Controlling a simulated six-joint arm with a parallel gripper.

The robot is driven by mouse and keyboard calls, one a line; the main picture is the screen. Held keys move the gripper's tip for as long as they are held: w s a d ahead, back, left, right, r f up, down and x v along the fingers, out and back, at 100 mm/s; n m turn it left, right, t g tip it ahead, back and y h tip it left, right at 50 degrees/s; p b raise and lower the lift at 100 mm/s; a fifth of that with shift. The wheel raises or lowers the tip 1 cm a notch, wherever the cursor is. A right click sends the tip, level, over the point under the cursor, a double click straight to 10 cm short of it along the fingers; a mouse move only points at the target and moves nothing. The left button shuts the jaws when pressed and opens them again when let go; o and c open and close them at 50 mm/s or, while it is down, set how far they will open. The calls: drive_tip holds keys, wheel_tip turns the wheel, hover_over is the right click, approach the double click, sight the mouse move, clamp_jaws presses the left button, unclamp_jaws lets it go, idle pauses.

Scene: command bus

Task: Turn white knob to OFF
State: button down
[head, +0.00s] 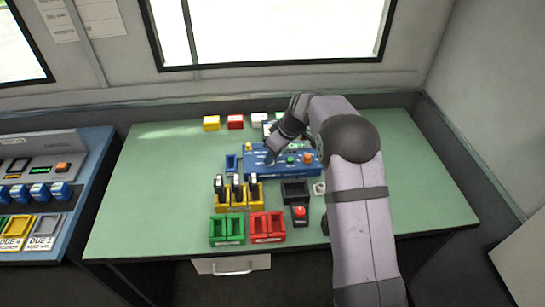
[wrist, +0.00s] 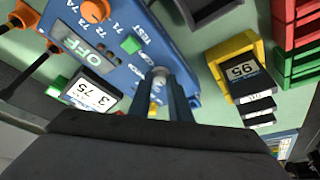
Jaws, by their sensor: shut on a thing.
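The white knob (wrist: 160,72) sits on a blue control panel (head: 285,174). In the wrist view my gripper (wrist: 163,82) is shut on the knob, with its fingers on either side of it. A grey display (wrist: 84,54) on the panel reads OFF in large letters. The knob's pointer and most of its nearby markings are hidden by the fingers. In the head view my gripper (head: 270,156) is down at the left part of the panel and hides the knob.
An orange knob (wrist: 95,10) and a green button (wrist: 131,43) are on the same panel. Yellow holders (head: 237,201), green bins (head: 227,230) and red bins (head: 267,227) stand in front. Small coloured boxes (head: 235,122) stand behind. The table's left side is clear.

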drive_tip(key=c, duration=1.6)
unclamp_jaws()
drive_tip(key=shift+c, duration=0.2)
drive_tip(key=shift+r, duration=0.1)
drive_tip(key=b+v, duration=0.1)
drive_tip(key=v, duration=0.6)
drive_tip(key=shift+b, duration=0.4)
drive_tip(key=shift+r, duration=0.1)
drive_tip(key=s+d+m+g+h+p, duration=0.1)
drive_tip(key=s+d+m, duration=0.1)
drive_tip(key=s, duration=0.9)
drive_tip(key=s+d+f+m+g+h+p, duration=0.1)
drive_tip(key=s+m, duration=0.3)
drive_tip(key=s, duration=0.7)
drive_tip(key=s+d+f+m+g+h+p, duration=0.1)
drive_tip(key=s+d+m+p, duration=0.1)
drive_tip(key=s, duration=1)
drive_tip(key=shift+d+m, duration=0.6)
